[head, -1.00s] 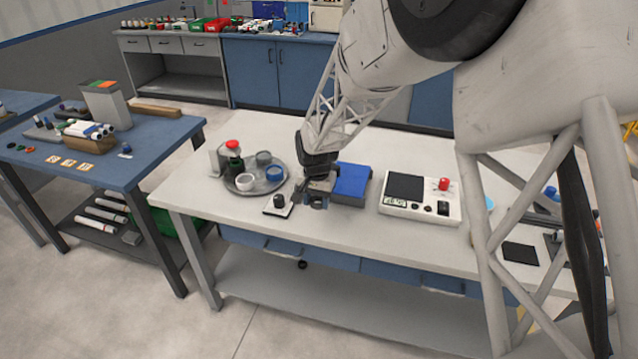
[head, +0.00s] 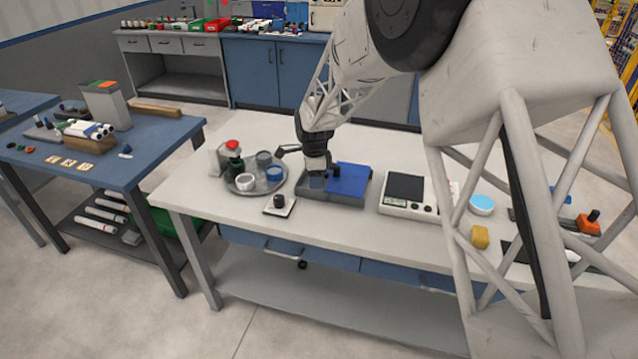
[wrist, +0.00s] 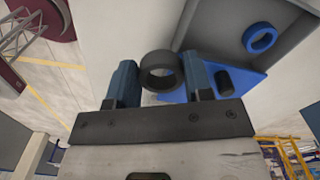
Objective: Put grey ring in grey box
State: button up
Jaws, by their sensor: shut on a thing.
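The grey ring (wrist: 160,72) is dark grey and sits between the two blue fingers of my gripper (wrist: 160,86) in the wrist view, touching both. In the head view my gripper (head: 316,180) is low over the left, grey part of the grey box (head: 330,195); the ring is hard to make out there. The box has a blue panel (head: 350,180) on its right part. In the wrist view the box's grey interior (wrist: 220,22) lies beyond the ring, with a small blue ring (wrist: 262,39) in it. I cannot tell the ring's height above the box.
A round tray (head: 250,192) with a white ring (head: 245,182), a blue ring (head: 274,173) and other pieces stands left of the box. A white plate with a black knob (head: 279,202) lies in front. A white device (head: 408,194) stands right. The table's back is clear.

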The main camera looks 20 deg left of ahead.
jog(key=w+a+r+m, duration=0.1)
jog(key=w+a+m, duration=0.1)
jog(key=w+m, duration=0.6)
jog(key=shift+a+r+m, duration=0.3)
jog(key=shift+r+m, duration=0.05)
jog(key=shift+m, duration=2.55)
jog(key=shift+f, duration=3.1)
jog(key=shift+f, duration=1.9)
jog(key=shift+f, duration=0.1)
